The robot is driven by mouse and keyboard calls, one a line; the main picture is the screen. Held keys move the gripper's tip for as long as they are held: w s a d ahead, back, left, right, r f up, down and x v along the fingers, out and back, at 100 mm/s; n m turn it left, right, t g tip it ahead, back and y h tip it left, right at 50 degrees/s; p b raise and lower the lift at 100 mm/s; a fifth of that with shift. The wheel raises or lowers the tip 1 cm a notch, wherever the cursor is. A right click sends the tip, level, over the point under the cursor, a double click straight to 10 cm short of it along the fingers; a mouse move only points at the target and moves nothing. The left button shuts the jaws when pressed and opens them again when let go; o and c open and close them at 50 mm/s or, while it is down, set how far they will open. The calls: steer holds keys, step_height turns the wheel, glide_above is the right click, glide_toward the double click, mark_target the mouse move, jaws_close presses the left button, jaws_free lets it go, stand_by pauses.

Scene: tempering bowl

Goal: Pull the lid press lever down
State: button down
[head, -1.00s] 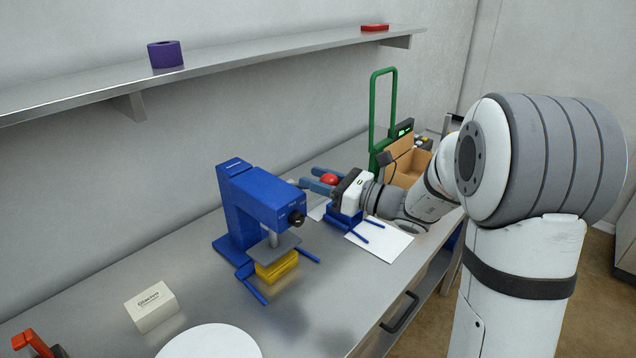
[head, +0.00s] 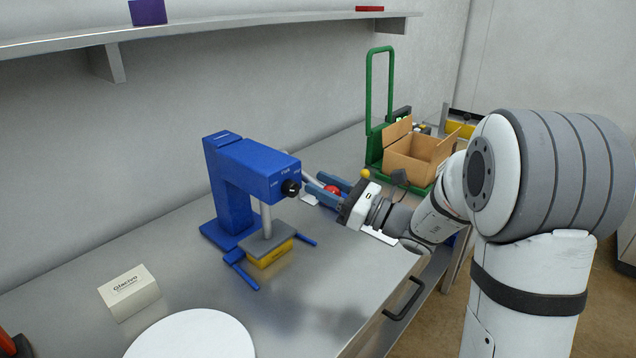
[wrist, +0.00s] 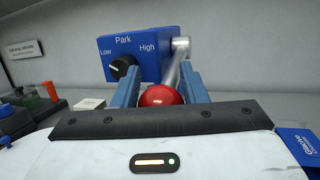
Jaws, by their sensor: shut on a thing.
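The blue lid press (head: 228,190) stands on the bench left of centre, its dark plate (head: 266,243) low over a yellow block (head: 269,256). Its grey lever (head: 309,181) slopes down toward a red ball knob (head: 332,190). My gripper (head: 328,190) is shut on this knob, with a blue finger on each side. In the wrist view the red knob (wrist: 161,96) sits between the fingers, and the silver lever (wrist: 176,65) rises behind it to the press's side. The press's black dial (wrist: 123,68) shows left of the lever.
A small Glacivo box (head: 129,292) and a white round disc (head: 190,335) lie at the front left. A cardboard box (head: 412,158) sits by a green frame (head: 369,95) at the right. A shelf (head: 230,35) runs along the wall above.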

steer(key=shift+s+a+f, duration=0.1)
steer(key=shift+a+f, duration=0.05)
steer(key=shift+f, duration=0.65)
steer(key=shift+f+b, duration=0.15)
steer(key=shift+b, duration=0.15)
steer(key=c, duration=1.2)
jaws_free()
steer(key=shift+a, duration=0.1)
steer(key=shift+c, duration=0.2)
steer(key=shift+o, duration=0.8)
steer(key=shift+w+a, duration=0.1)
steer(key=shift+w, duration=0.1)
steer(key=shift+o, duration=1)
steer(key=shift+s+r, duration=0.1)
steer(key=shift+r, duration=0.1)
